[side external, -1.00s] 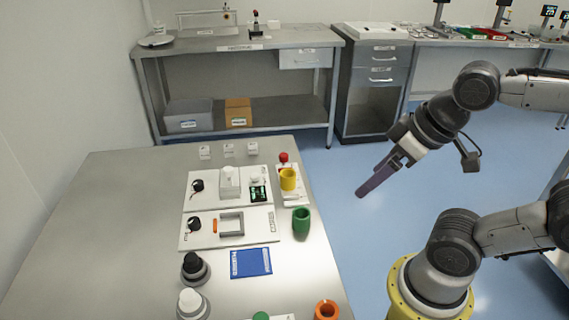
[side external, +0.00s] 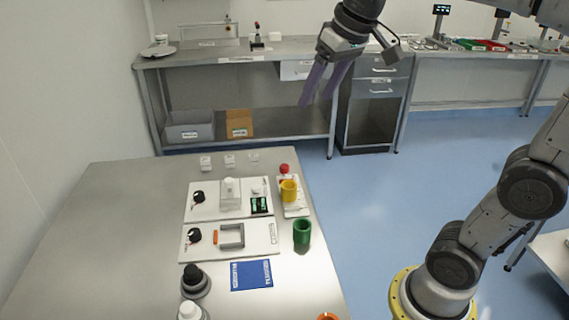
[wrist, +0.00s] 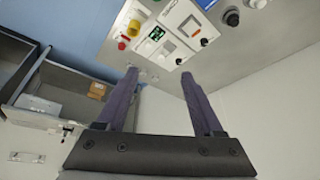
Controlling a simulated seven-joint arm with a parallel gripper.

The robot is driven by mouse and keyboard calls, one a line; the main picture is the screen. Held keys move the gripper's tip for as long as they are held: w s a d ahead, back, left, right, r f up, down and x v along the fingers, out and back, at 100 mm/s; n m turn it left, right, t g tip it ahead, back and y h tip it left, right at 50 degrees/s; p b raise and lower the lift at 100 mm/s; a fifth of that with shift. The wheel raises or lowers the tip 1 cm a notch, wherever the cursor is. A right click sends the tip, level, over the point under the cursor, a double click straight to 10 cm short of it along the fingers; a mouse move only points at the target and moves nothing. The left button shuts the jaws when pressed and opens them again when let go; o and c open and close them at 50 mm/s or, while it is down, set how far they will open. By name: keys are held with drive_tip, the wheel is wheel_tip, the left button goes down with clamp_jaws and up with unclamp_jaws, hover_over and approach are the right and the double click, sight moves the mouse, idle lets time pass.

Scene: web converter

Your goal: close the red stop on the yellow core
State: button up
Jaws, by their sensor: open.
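The yellow core (side external: 289,191) stands upright on a small white base at the right edge of the steel table, and it also shows in the wrist view (wrist: 133,28). The red stop (side external: 284,169) is a small round red part just behind the core, apart from it; in the wrist view it shows as a red spot (wrist: 122,45). My gripper (side external: 318,103) is open and empty, with long purple fingers, high above the floor beyond the table's far right corner. In the wrist view its fingers (wrist: 159,75) are spread apart with nothing between them.
A green cup (side external: 302,231) stands in front of the core. Two white panels with black knobs (side external: 205,239) lie to its left. A blue card (side external: 251,275) and black and white knobs are nearer the front. A back bench (side external: 230,58) stands behind. The table's left half is clear.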

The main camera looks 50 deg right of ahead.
drive_tip(key=w+d+f+m+g, duration=0.1)
drive_tip(key=w+d, duration=0.4)
drive_tip(key=w, duration=0.5)
drive_tip(key=m+g, duration=0.3)
drive_tip(key=g, duration=0.1)
hover_over(285, 166)
wheel_tip(285, 166, down, 22)
drive_tip(key=shift+y, duration=0.3)
wheel_tip(285, 166, down, 12)
drive_tip(key=shift+w+f, duration=0.1)
drive_tip(key=shift+f, duration=0.15)
drive_tip(key=shift+c, duration=0.3)
